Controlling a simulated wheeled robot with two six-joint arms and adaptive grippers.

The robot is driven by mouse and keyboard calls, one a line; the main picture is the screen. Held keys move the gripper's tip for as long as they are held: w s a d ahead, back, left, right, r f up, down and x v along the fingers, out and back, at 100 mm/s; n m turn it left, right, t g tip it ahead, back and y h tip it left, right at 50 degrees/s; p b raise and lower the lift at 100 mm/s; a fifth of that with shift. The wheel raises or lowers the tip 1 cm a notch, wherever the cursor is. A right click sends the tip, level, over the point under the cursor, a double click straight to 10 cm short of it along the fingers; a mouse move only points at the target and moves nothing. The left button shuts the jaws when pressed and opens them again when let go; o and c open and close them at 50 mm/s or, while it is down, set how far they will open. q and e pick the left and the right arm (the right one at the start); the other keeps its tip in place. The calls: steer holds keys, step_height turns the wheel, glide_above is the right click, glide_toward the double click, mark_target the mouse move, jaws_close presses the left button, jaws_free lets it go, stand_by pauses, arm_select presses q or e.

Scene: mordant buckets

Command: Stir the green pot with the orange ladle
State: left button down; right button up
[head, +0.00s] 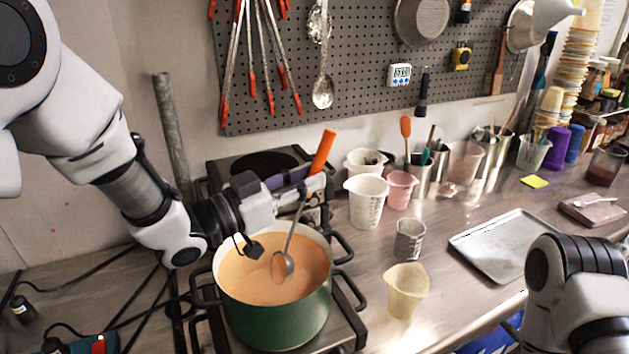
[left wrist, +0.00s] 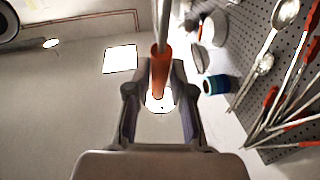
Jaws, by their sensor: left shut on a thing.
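The green pot (head: 278,322) stands on the burner in the head view, filled with a smooth orange liquid (head: 262,275). My left gripper (head: 314,189) is above the pot's far right rim and is shut on the orange ladle (head: 322,152). The ladle's orange handle sticks up above the fingers, and its steel shaft slants down into the pot. Its bowl is at the liquid, seemingly partly dipped, near the pot's middle. In the left wrist view the orange handle (left wrist: 160,70) lies between the two fingers. My right gripper is out of view; only my right arm shows at lower right.
A white measuring cup (head: 367,202), a steel cup (head: 409,239) and a pale yellow cup (head: 405,291) stand right of the pot. A metal tray (head: 480,254) lies farther right. A second burner (head: 255,165) is behind the pot. Cables lie at left.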

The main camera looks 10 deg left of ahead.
arm_select(q)
steer(key=shift+v, duration=1)
steer(key=shift+w+r, duration=0.15)
steer(key=shift+r, duration=0.05)
steer(key=r+p, duration=0.2)
steer(key=w+d+r+p, duration=0.1)
steer(key=r+p, duration=0.1)
steer(key=r, duration=0.1)
steer(key=d+r+p, duration=0.1)
steer(key=r+p, duration=0.1)
steer(key=shift+w+d+r, duration=0.2)
steer(key=shift+w+r, duration=0.05)
steer(key=shift+w, duration=0.05)
steer(key=shift+w+d+r+p, duration=0.15)
steer(key=shift+d+r+p, duration=0.1)
steer(key=shift+r+p, duration=0.3)
step_height(320, 180, up, 11)
steer(key=p, duration=0.8)
